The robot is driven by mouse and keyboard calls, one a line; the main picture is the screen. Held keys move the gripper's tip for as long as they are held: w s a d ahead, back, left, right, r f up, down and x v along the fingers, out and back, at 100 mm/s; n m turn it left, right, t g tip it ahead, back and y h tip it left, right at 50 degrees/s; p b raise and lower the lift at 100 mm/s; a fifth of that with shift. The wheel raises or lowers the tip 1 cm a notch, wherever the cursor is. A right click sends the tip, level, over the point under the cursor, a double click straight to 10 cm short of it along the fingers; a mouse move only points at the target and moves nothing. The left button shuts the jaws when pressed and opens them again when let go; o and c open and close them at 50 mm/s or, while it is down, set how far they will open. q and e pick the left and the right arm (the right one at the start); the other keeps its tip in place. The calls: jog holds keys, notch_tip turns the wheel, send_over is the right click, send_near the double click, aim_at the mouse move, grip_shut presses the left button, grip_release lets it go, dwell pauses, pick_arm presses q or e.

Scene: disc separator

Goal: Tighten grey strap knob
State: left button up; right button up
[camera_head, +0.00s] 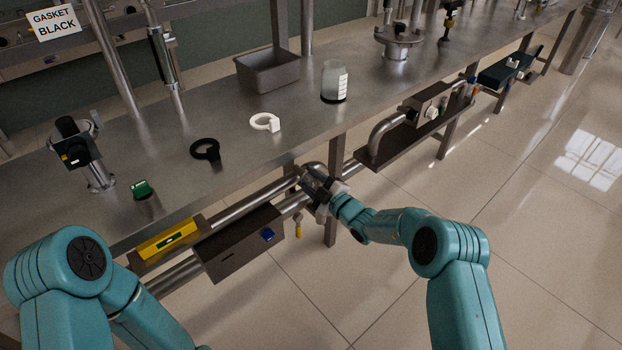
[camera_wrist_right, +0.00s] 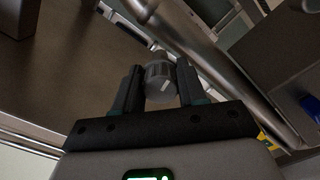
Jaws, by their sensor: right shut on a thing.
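The grey strap knob (camera_wrist_right: 160,82) sits between the two fingers of my right gripper (camera_wrist_right: 157,92) in the right wrist view. It is ribbed and has a light mark on its side. The fingers are shut on it. In the head view my right gripper (camera_head: 318,190) is at the pipework under the table's front edge, and the knob is mostly hidden by the gripper there. My left gripper is out of view; only teal arm links of mine show at lower left.
A steel table (camera_head: 225,130) carries a black ring (camera_head: 205,150), a white ring (camera_head: 265,122), a grey bin (camera_head: 268,70) and a bottle (camera_head: 334,82). Below its edge are a dark box (camera_head: 238,243) with a blue button, a yellow level (camera_head: 167,240) and pipes. Floor at right is clear.

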jog(key=shift+d+m, duration=0.1)
jog(key=shift+m, duration=0.9)
jog(key=o, duration=1)
jog(key=shift+o, duration=0.2)
jog(key=p+v, duration=0.3)
jog(key=v, duration=1.3)
jog(key=shift+s, duration=0.2)
